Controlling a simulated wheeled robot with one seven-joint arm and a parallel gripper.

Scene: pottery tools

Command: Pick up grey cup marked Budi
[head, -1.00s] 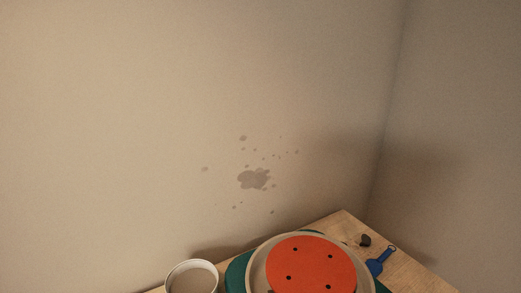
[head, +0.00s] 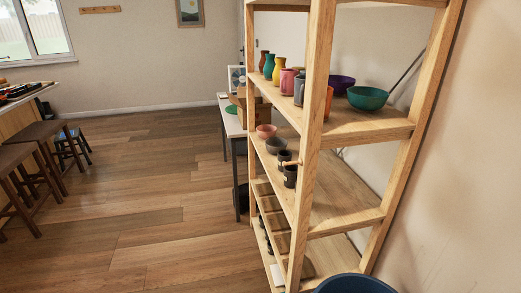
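Several cups stand on a wooden shelf unit (head: 312,130) in the head view. A grey cup (head: 299,91) is on the upper shelf, partly hidden by the front post. Two dark cups, one behind (head: 284,157) and one in front (head: 290,177), are on the shelf below. No name can be read on any cup, so I cannot tell which is marked Budi. My gripper is not in view.
Colourful vases (head: 268,66) and bowls, including a green bowl (head: 367,98), share the shelves. A dark blue round container (head: 354,285) is at the bottom edge. Stools (head: 45,135) stand at the left. The wooden floor (head: 150,200) between is clear.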

